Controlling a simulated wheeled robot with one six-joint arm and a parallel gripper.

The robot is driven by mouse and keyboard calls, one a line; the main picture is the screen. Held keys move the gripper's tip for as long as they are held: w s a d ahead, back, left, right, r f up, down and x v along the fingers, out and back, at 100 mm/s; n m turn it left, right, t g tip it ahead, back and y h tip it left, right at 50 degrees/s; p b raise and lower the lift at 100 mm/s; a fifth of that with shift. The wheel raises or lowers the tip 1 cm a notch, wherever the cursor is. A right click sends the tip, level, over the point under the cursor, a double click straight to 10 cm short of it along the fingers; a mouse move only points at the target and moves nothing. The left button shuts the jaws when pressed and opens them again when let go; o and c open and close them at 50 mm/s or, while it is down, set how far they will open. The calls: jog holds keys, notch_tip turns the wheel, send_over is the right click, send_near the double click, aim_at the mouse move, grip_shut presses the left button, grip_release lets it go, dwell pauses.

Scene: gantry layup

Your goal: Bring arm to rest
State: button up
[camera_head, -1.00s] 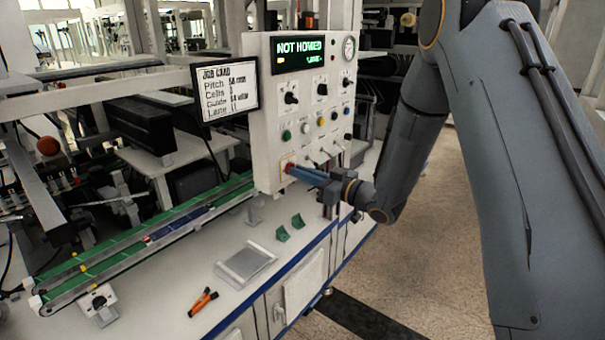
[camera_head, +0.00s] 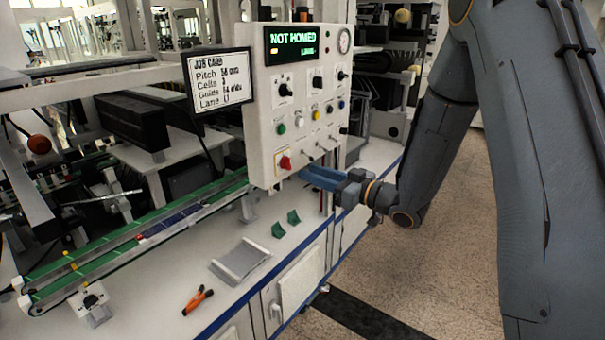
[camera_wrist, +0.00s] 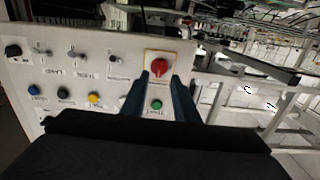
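My gripper (camera_head: 312,178) is at the lower right of the white control panel (camera_head: 262,110), at the end of my bent grey arm. Its two blue fingers are apart with nothing between them, as the wrist view (camera_wrist: 160,100) shows. The red knob (camera_head: 285,163) is on the panel's lower part, left of the fingertips and clear of them. In the wrist view the red knob (camera_wrist: 159,66) shows beyond the fingers, and a green button (camera_wrist: 156,104) shows between them. The panel's display (camera_head: 295,42) reads "NOT HOMED".
A job card screen (camera_head: 221,82) hangs left of the panel. Open floor (camera_head: 440,250) lies right of the bench.

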jog(key=shift+v, duration=0.85)
jog(key=s+d+f+m+g+h, duration=0.1)
jog(key=s+d+f+m+h, duration=0.15)
jog(key=d+h, duration=0.35)
jog(key=s+d+f+m+g+h, duration=0.1)
jog(key=s+d+f+m+h, duration=0.1)
jog(key=d+f+m+h, duration=0.35)
jog(key=s+d+m+g+h, duration=0.2)
jog(key=s+g, duration=0.6)
jog(key=s, duration=1.5)
jog(key=shift+f+h, duration=0.3)
jog(key=shift+h, duration=0.05)
